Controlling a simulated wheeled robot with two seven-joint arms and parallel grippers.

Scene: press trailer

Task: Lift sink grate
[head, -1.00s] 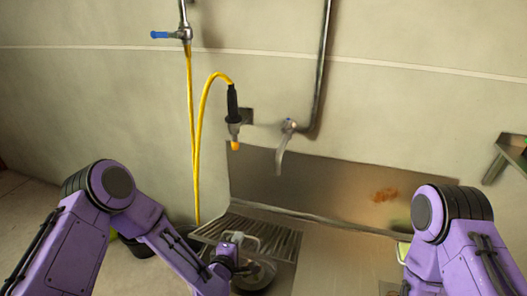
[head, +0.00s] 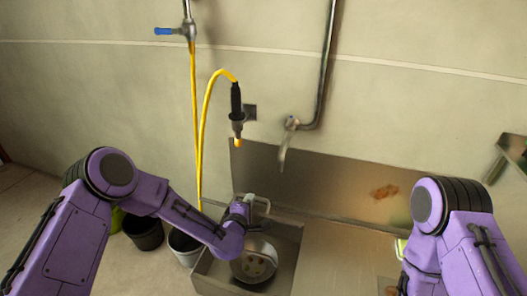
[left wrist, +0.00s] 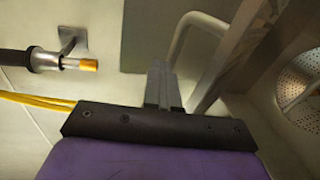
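The sink grate is raised off the sink basin (head: 289,238) and steeply tilted. In the left wrist view the grate (left wrist: 226,62) shows nearly edge-on, right of the fingers. Its pale curved handle (left wrist: 181,38) rises beside the fingertips; the handle (head: 260,199) also shows in the head view. My left gripper (left wrist: 161,84) has its fingers close together at the handle and appears shut on it. In the head view, my left arm hides much of the grate. My right gripper is outside the view; only its arm shows.
The open basin holds a round drain strainer (head: 254,265). A yellow hose (head: 202,120) with a black nozzle (head: 236,102) hangs behind it, near a tap (head: 287,140). A dark bucket (head: 143,231) and a grey bucket (head: 184,245) stand left. The counter (head: 345,262) at right is largely clear.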

